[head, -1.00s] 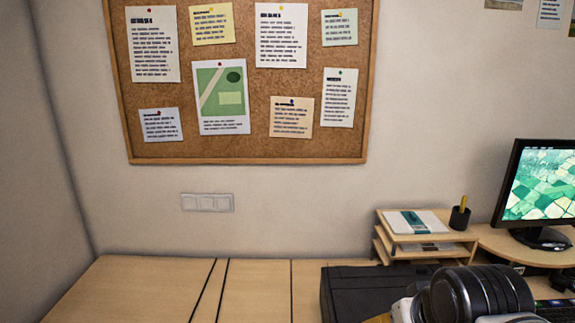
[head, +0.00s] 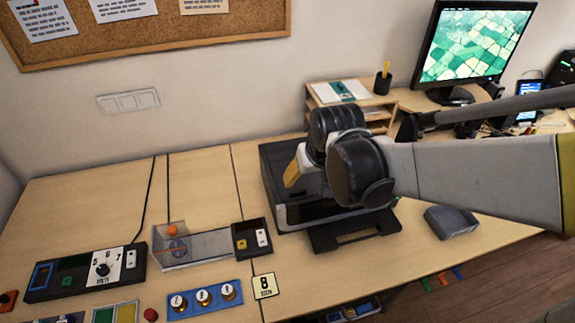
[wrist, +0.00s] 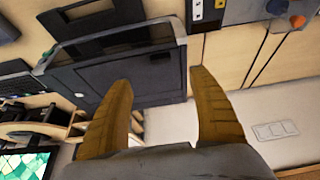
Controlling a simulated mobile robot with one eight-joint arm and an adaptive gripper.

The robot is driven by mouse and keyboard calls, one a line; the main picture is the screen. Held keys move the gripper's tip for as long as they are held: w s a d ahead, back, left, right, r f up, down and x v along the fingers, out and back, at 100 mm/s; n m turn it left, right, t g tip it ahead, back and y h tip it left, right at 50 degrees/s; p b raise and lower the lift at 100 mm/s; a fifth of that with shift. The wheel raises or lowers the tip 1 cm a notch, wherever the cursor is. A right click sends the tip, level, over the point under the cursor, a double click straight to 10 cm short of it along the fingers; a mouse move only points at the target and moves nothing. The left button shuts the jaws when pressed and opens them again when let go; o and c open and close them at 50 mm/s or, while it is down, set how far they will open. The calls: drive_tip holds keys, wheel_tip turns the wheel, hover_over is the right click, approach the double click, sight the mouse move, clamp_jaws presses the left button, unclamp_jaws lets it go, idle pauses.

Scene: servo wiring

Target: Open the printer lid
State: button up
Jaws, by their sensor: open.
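The printer (head: 272,172) is a dark box on the desk, with its output tray (head: 340,232) sticking out at the front. Its dark lid (wrist: 110,78) looks flat and shut in the wrist view, but my arm hides much of the top in the head view. My gripper (wrist: 163,80) is open and empty, its two yellow fingers apart. In the head view one yellow finger (head: 294,173) shows above the printer's top.
A clear box with an orange knob (head: 172,231), a dial panel (head: 90,273) and a blue button panel (head: 205,299) lie left of the printer. A paper shelf (head: 322,98) and monitor (head: 475,45) stand behind it. A grey tray (head: 451,221) lies to its right.

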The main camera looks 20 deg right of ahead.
sight(298, 191)
drive_tip(key=shift+g, duration=0.4)
drive_tip(key=b+x, duration=0.1)
drive_tip(key=x, duration=0.4)
drive_tip(key=w+b+x, duration=0.1)
drive_tip(key=x, duration=0.4)
drive_tip(key=b+x, duration=0.1)
drive_tip(key=x, duration=0.4)
drive_tip(key=shift+w+b, duration=0.4)
drive_tip(key=shift+r, duration=0.1)
drive_tip(key=shift+c, duration=0.3)
drive_tip(key=c, duration=1.4)
